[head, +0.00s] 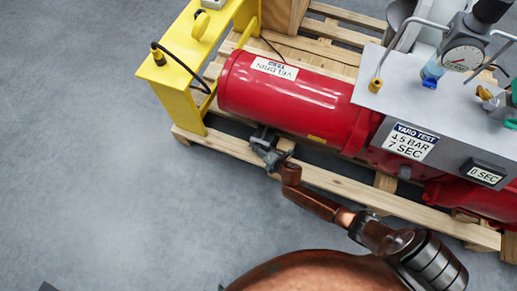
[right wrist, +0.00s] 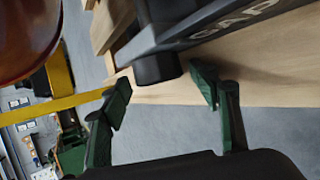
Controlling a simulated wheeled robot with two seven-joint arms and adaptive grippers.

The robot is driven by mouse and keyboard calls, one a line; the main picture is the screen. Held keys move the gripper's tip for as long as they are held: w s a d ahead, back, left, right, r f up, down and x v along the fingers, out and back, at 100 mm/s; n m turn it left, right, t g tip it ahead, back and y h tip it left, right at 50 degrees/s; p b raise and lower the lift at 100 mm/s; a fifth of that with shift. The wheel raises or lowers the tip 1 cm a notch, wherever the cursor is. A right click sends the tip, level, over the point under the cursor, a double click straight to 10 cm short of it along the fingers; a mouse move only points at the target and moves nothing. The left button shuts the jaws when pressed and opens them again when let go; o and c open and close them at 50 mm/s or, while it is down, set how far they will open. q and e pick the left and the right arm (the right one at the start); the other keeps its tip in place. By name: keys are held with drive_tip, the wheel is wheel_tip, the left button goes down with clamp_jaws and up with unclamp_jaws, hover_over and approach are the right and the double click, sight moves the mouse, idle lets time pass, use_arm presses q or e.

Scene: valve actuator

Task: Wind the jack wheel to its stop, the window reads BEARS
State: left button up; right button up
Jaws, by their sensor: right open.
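I cannot make out the jack wheel or a window reading BEARS in either view. The red cylinder (head: 300,95) of the actuator lies on the pallet, and its curved side fills the top left of the right wrist view (right wrist: 25,35). My right gripper (head: 268,150) is low beside the cylinder, at the pallet's near edge. In the right wrist view its green fingers (right wrist: 160,85) are spread apart. My left gripper is not in view.
The yellow frame (head: 178,92) stands at the pallet's left end. The grey panel (head: 385,95) carries a pressure gauge (head: 463,57), a "4.5 BAR 7 SEC" label and a "0 SEC" display (head: 485,174). The wooden pallet (head: 340,185) bounds the near side. Grey floor is clear at left.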

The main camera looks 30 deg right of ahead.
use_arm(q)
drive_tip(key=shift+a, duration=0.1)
